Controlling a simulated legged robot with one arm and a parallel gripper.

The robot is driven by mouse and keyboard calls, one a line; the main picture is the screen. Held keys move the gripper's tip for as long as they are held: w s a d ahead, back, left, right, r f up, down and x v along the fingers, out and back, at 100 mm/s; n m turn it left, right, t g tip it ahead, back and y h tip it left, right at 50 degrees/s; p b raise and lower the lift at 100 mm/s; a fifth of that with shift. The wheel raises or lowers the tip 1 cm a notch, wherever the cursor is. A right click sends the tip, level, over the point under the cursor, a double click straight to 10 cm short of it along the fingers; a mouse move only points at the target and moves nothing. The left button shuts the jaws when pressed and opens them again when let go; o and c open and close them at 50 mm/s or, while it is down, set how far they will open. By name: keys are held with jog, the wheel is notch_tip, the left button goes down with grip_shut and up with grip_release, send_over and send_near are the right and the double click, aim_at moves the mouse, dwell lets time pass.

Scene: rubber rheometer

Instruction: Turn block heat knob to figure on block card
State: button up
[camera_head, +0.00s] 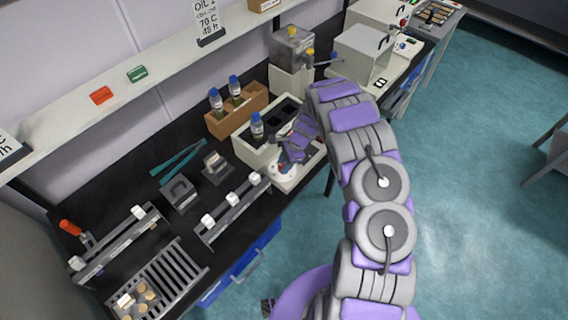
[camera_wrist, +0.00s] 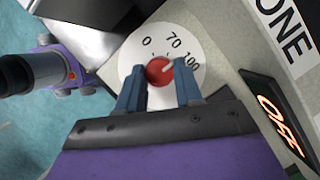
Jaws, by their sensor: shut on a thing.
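The red heat knob (camera_wrist: 159,72) sits on a round white dial (camera_wrist: 141,53) marked 0, 70 and 100. Its pale pointer aims up and right, toward the side with 70 and 100; its exact reading is hard to tell. My gripper (camera_wrist: 160,86) has one finger on each side of the knob and is shut on it. In the head view my gripper (camera_head: 297,150) is over the front of the cream block heater (camera_head: 250,152). A card (camera_head: 208,22) on the shelf reads OIL 2, 70 C, with smaller lines unclear.
A blue-capped bottle (camera_head: 257,127) stands in the block. A wooden rack (camera_head: 236,112) with two more bottles is behind. Another card (camera_head: 8,146) is cut off at left.

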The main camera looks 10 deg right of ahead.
jog(key=shift+w+a+n+g, duration=0.1)
jog(key=shift+n+g, duration=0.1)
jog(key=shift+n, duration=0.4)
jog(key=shift+w+a+n+g, duration=0.1)
jog(key=shift+n+g, duration=0.1)
jog(key=shift+n, duration=0.4)
jog(key=n+g, duration=0.1)
jog(key=n, duration=0.2)
jog(key=shift+h, duration=0.3)
jog(key=o, duration=1)
jog(key=p+v, duration=0.1)
jog(key=v, duration=1.6)
jog(key=shift+w, duration=0.15)
jog(key=shift+r, duration=0.1)
